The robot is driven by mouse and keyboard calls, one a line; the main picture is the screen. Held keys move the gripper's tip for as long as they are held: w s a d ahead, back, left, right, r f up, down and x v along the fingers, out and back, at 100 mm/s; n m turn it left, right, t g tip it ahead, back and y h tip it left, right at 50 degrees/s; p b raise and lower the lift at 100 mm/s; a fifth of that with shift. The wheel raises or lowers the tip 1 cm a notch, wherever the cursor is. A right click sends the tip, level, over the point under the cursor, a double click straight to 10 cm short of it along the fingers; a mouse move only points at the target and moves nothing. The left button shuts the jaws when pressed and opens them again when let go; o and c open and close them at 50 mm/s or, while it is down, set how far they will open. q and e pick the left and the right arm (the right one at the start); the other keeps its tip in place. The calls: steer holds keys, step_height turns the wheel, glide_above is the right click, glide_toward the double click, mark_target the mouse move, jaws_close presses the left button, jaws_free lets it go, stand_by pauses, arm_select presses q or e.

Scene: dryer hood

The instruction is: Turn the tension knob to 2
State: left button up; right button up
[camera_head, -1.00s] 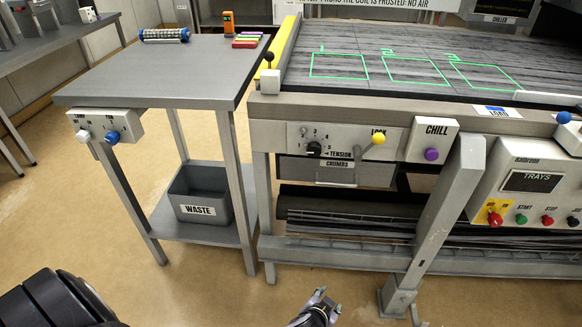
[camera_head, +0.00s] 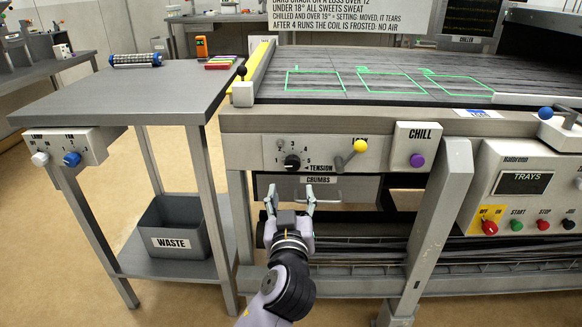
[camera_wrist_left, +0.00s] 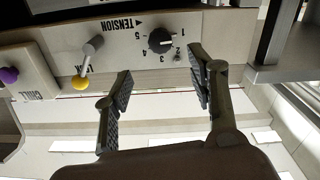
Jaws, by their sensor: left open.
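The tension knob (camera_head: 292,162) is a small round black knob on the pale front panel. Figures 1 to 5 run around it; which figure it points at is too small to tell. In the left wrist view the panel appears upside down, with the knob (camera_wrist_left: 161,40) beyond and between the fingertips. My left gripper (camera_head: 290,192) is open and empty, just below and in front of the knob, in front of the crumbs drawer. Its two fingers (camera_wrist_left: 160,78) stand apart in the wrist view, not touching the knob. My right gripper is out of view.
Right of the knob a lever with a yellow ball (camera_head: 360,146) sticks out, then the CHILL box with a purple button (camera_head: 417,160). The crumbs drawer (camera_head: 345,190) has a handle below the panel. A slanted grey post (camera_head: 437,220) stands farther right. A waste bin (camera_head: 173,232) is at left.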

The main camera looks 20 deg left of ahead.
mark_target(292, 167)
arm_select(q)
steer(key=x, duration=1.1)
steer(key=shift+w+a+f, duration=0.1)
steer(key=shift+w, duration=0.05)
steer(key=shift+w+a, duration=0.1)
steer(key=shift+w, duration=0.25)
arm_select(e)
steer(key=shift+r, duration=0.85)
arm_select(q)
steer(key=c, duration=1.1)
steer(key=shift+c, duration=0.2)
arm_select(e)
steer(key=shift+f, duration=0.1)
